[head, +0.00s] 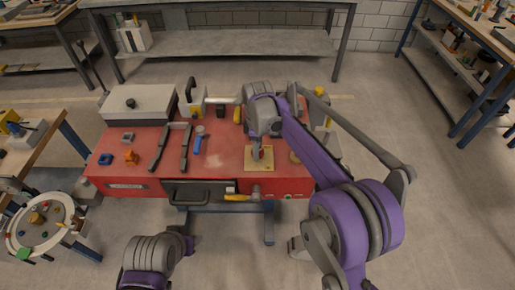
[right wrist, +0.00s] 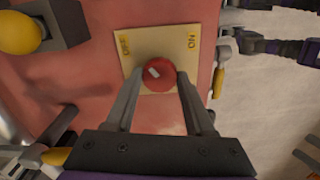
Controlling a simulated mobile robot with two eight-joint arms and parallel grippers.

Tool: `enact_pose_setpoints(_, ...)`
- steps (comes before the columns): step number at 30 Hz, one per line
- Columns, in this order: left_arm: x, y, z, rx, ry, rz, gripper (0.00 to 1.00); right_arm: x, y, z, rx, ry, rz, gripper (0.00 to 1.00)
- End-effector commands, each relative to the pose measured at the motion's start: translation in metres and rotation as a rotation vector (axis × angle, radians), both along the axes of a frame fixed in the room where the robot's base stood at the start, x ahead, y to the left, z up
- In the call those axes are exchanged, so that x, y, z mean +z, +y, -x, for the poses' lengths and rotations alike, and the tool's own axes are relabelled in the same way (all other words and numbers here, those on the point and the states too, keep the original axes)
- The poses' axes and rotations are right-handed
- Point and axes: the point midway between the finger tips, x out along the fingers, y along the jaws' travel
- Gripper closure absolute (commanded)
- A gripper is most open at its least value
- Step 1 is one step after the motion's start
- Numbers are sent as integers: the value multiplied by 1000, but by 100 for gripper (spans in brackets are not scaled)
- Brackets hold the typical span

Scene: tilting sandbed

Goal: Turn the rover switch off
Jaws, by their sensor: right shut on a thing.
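The rover switch is a red round knob (right wrist: 165,82) with a white mark, on a cream plate (right wrist: 128,62) with OFF and ON labels. In the right wrist view, the mark sits on the knob's upper-left part, on the side of the OFF label (right wrist: 125,45); the ON label (right wrist: 191,41) is at upper right. My right gripper (right wrist: 160,76) is shut on the knob, one finger on each side. In the head view, the plate (head: 251,165) lies near the front of the red bench top, and my right gripper (head: 258,153) hides the knob. My left gripper is out of view.
The red bench (head: 220,160) also carries a grey box (head: 138,104), two dark bars, a blue-handled tool (head: 198,143) and an orange piece (head: 131,157). A dark drawer (head: 198,190) is at its front. A round white tray (head: 45,225) stands at left.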

Motion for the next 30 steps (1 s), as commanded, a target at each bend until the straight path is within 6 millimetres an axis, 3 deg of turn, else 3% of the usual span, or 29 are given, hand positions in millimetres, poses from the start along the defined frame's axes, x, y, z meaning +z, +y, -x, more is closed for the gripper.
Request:
enact_pose_setpoints(12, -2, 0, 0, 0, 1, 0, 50, 0, 0, 0, 167, -1, 0, 100)
enact_pose_setpoints(27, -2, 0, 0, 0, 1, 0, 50, 1, 0, 0, 185, -1, 0, 100)
enact_pose_setpoints(28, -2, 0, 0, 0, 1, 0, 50, 1, 0, 0, 185, -1, 0, 44)
enact_pose_setpoints(30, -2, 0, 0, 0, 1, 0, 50, 0, 0, 0, 185, -1, 0, 32)
